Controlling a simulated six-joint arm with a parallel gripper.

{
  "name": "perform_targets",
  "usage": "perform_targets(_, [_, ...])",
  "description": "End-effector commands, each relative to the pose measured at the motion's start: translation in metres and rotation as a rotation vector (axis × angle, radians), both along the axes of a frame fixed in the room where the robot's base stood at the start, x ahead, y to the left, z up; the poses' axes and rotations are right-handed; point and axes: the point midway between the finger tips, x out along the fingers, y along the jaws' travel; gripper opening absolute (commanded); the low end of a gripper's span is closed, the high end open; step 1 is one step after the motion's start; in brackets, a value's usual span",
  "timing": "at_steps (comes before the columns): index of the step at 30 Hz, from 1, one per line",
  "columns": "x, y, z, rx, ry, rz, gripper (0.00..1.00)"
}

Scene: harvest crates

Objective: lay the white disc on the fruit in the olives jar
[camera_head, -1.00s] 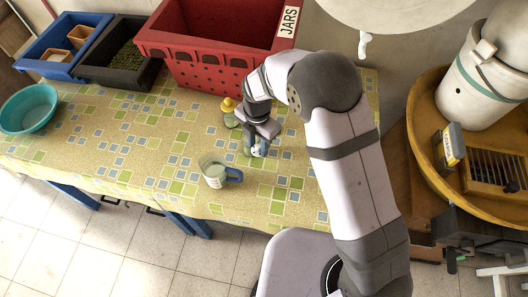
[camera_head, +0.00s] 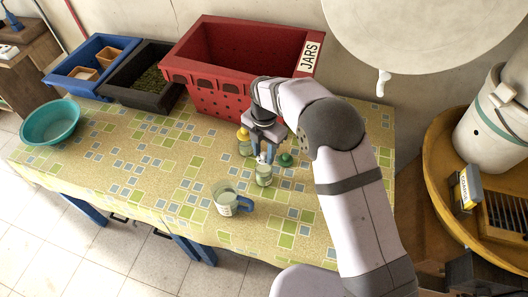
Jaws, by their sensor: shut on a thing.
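My gripper (camera_head: 264,156) points down over the mouth of a small glass jar (camera_head: 263,177). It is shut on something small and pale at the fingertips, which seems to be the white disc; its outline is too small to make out. The jar stands upright with no lid seen on it, and I cannot read a label or make out the fruit inside. A green lid or knob (camera_head: 286,160) shows just right of the jar. A second jar with a yellow top (camera_head: 243,135) stands behind and left of the gripper. I cannot tell whether the disc touches the jar.
A clear measuring cup with a blue handle (camera_head: 226,204) stands front left of the jar. A red crate marked JARS (camera_head: 225,89), a black crate (camera_head: 132,97) and a blue crate (camera_head: 65,83) line the back. A teal bowl (camera_head: 51,125) is far left. The table's left middle is clear.

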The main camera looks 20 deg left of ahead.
Motion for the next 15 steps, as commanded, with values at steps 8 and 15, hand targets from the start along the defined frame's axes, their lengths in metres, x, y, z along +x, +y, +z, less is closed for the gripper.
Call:
perform_targets(8, [0.000,0.000,-0.009,-0.001,0.000,-0.001,0.12])
perform_targets(15, [0.000,0.000,-0.019,-0.001,0.000,-0.001,0.12])
